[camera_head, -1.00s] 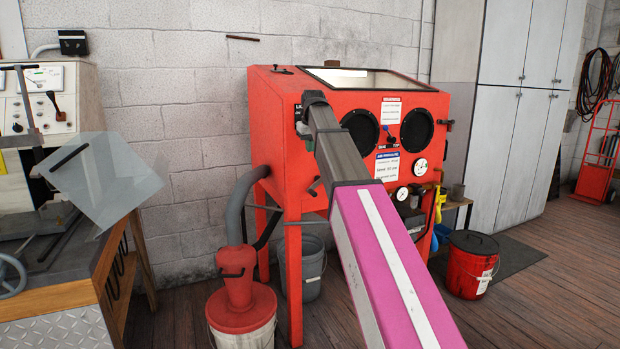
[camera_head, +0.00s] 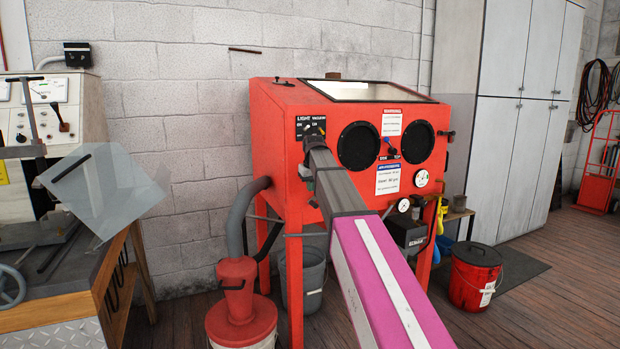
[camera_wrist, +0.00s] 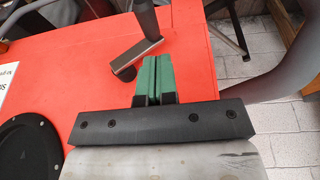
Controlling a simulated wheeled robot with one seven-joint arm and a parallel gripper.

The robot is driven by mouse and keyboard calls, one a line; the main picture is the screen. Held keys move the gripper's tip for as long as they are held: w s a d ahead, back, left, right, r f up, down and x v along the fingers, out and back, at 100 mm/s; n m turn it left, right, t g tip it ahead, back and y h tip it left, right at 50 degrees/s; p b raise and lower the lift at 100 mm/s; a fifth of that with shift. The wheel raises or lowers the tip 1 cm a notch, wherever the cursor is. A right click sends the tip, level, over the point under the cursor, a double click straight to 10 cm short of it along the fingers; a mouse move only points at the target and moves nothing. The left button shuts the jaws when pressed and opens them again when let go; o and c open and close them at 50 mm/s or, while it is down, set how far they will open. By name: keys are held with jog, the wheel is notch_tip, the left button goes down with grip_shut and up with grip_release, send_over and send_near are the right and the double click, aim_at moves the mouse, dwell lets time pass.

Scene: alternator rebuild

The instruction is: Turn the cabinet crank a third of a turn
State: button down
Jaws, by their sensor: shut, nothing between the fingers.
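The red cabinet (camera_head: 285,150) stands against the wall, with its front toward me. In the wrist view the cabinet crank has a flat grey arm (camera_wrist: 137,58) and a dark round handle (camera_wrist: 145,18) standing off the red panel. My gripper (camera_wrist: 153,62) has green fingers, pressed together and empty. In that picture its tips lie just below and right of the crank arm; I cannot tell if they touch it. In the head view my pink and grey arm reaches to the cabinet's lower left front. Only a small dark bit of the crank (camera_head: 313,203) shows beside my arm there.
A grey hose (camera_head: 240,205) runs from the cabinet's left side to a red-lidded bucket (camera_head: 240,320). A round black port (camera_wrist: 30,148) is near my gripper. A clear panel (camera_head: 105,190) stands at the left. A red bucket (camera_head: 475,275) stands on the floor at right.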

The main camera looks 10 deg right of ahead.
aim_at(311, 203)
jog(key=shift+d+f, duration=0.1)
jog(key=shift+f, duration=0.35)
jog(key=shift+f, duration=0.1)
jog(key=shift+s+a+f+t+h, duration=0.2)
jog(key=shift+a+f+t+h, duration=0.15)
jog(key=shift+f+h, duration=0.5)
jog(key=shift+a+f+n+t+h, duration=0.15)
jog(key=shift+f+n+t+h, duration=0.15)
jog(key=shift+h, duration=0.55)
jog(key=shift+f, duration=0.5)
